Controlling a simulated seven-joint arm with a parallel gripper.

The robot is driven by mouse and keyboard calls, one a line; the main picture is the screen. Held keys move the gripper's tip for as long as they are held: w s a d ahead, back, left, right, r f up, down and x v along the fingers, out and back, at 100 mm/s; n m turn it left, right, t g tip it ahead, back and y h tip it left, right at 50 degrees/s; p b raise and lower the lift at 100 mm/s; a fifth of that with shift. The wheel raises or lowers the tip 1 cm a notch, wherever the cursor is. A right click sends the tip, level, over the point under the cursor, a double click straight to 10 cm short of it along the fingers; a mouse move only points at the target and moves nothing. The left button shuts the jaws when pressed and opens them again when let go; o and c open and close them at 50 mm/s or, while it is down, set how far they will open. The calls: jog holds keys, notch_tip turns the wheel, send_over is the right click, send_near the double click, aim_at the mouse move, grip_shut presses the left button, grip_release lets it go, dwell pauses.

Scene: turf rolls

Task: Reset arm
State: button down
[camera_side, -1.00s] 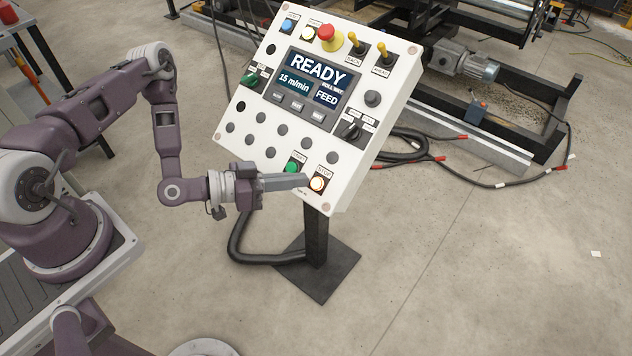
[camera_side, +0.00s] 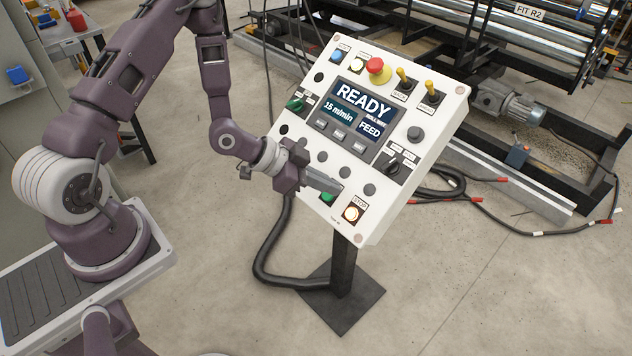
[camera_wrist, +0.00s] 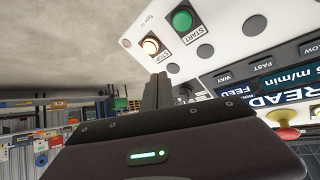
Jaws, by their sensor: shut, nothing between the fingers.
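The white control panel (camera_side: 396,195) stands tilted on a black post. Its screen (camera_side: 350,112) reads READY, 15 m/min and FEED. My gripper (camera_side: 336,187) is shut and empty, its fingers pointing right in front of the panel's lower part. The STOP button (camera_side: 352,214) glows, just below and right of the fingertips. In the wrist view my shut fingers (camera_wrist: 159,80) point toward the panel; START (camera_wrist: 182,20) and STOP (camera_wrist: 150,46) are both uncovered there.
A red emergency button (camera_side: 376,66) and two yellow toggles (camera_side: 403,75) line the panel's top edge. A black cable (camera_side: 270,268) loops beside the post's base plate (camera_side: 345,305). A roller machine (camera_side: 480,40) stands behind. Open floor lies at front right.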

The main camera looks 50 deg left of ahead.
jog(key=s+a+r+n+g+y, duration=0.1)
jog(key=s+a+r+y, duration=0.2)
jog(key=r, duration=0.6)
jog(key=s+a+r+n+y, duration=0.2)
jog(key=a+r+y, duration=0.2)
jog(key=r, duration=0.4)
jog(key=s+d+r+n, duration=0.1)
jog(key=s+r, duration=0.2)
jog(key=s, duration=0.3)
jog(key=s+d+r+n+g, duration=0.1)
jog(key=s+r+n, duration=0.1)
jog(key=s, duration=0.5)
jog(key=s+d+r+n+h, duration=0.1)
jog(key=s+d+r, duration=0.1)
jog(key=s+r, duration=0.2)
jog(key=s, duration=0.2)
jog(key=shift+s+r+n+g, duration=0.25)
jog(key=shift+s+n+g, duration=0.05)
jog(key=shift+s, duration=0.05)
